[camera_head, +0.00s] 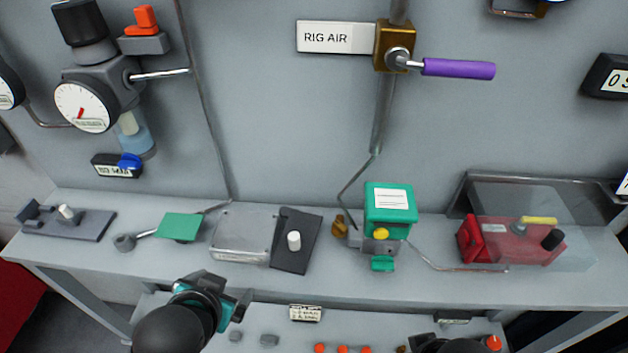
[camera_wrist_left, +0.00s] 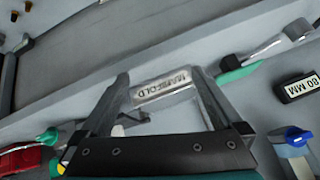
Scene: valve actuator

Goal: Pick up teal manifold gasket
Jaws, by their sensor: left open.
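A green piece, apparently the same plate, shows beside the right finger in the left wrist view (camera_wrist_left: 238,72). My left gripper (camera_head: 207,286) is open and empty, in front of the shelf edge and below the plate. In the left wrist view its fingers frame a pale plate labelled MANIFOLD (camera_wrist_left: 162,86). My right gripper is barely visible at the bottom edge (camera_head: 440,345).
The shelf (camera_head: 330,282) also bears a black plate with a white knob (camera_head: 294,241), a green-topped unit (camera_head: 390,203) and a red box under a clear cover (camera_head: 485,240). A gauge assembly (camera_head: 88,100) hangs on the wall, upper left. Small parts sit lower down.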

